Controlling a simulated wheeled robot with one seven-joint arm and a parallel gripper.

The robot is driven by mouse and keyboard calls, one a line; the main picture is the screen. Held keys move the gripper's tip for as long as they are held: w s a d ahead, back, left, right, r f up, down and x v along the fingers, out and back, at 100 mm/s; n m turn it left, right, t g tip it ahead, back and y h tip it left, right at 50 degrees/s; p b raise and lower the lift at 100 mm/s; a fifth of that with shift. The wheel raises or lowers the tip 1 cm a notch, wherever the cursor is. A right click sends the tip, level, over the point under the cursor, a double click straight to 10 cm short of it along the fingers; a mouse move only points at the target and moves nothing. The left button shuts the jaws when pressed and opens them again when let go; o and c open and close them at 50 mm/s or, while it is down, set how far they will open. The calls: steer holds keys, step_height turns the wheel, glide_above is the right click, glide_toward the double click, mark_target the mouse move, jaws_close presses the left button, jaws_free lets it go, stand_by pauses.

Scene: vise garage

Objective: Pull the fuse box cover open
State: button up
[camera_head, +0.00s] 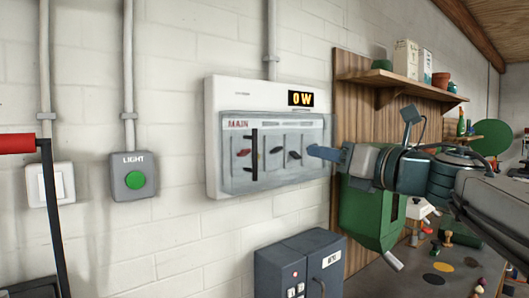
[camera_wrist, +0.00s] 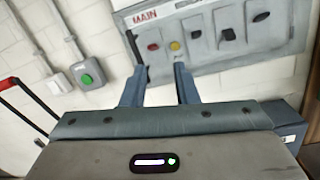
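The white fuse box (camera_head: 212,140) is mounted on the brick wall. Its see-through grey cover (camera_head: 275,178) lies over the switches and looks shut. A black upright bar handle (camera_head: 254,155) is on the left part of the cover. In the wrist view the handle (camera_wrist: 133,46) shows just above the left fingertip; I cannot tell whether they touch. My gripper (camera_head: 314,152) is at the right side of the box in the head view. Its two fingers stand apart with nothing between them in the wrist view (camera_wrist: 159,72). Red and yellow switches show behind the cover.
A grey light switch box with a green button (camera_head: 136,180) and a white switch (camera_head: 50,184) are on the wall to the left. A dark cabinet (camera_head: 300,266) stands below. A green machine (camera_head: 368,213) and wooden shelf (camera_head: 400,78) are to the right.

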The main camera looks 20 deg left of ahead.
mark_target(254, 169)
steer(key=a+n+g+p, duration=0.1)
steer(key=a, duration=0.4)
steer(key=w+a+n+g+p, duration=0.1)
steer(key=a+n, duration=0.1)
steer(key=a, duration=0.3)
steer(key=a+n+g+p, duration=0.1)
steer(key=a, duration=0.4)
steer(key=shift+w+a+f, duration=0.2)
steer(key=shift+w+a, duration=0.05)
steer(key=shift+w, duration=0.05)
jaws_close()
